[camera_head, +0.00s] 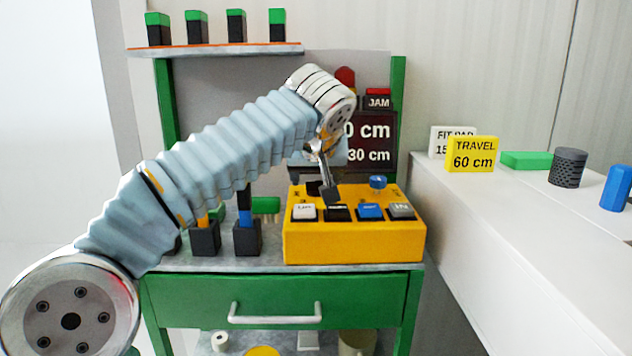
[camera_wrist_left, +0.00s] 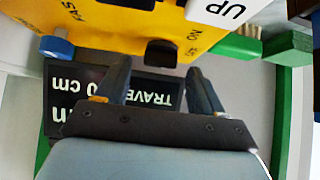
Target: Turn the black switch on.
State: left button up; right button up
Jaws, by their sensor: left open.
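The black switch (camera_wrist_left: 161,52) sits on the yellow control box (camera_head: 355,243), beside an "ON" label. It shows in the wrist view between and just beyond my fingertips, and in the head view it is partly hidden behind my fingers. My left gripper (camera_wrist_left: 157,68) is open and empty, its two fingers apart on either side of the switch in the picture. I cannot tell whether they touch it. In the head view my left gripper (camera_head: 328,184) hangs over the back left part of the box, pointing down.
The box's front row has a white "UP" button (camera_head: 304,211), a black button (camera_head: 337,213), a blue button (camera_head: 370,211) and a grey one (camera_head: 401,210). A blue knob (camera_head: 377,182) is behind. A display (camera_head: 370,140) stands at the back. Black holders (camera_head: 205,238) stand left.

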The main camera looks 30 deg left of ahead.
pick_arm(q)
jog(key=shift+x, duration=0.85)
jog(key=c, duration=1.1)
jog(key=shift+o, duration=0.2)
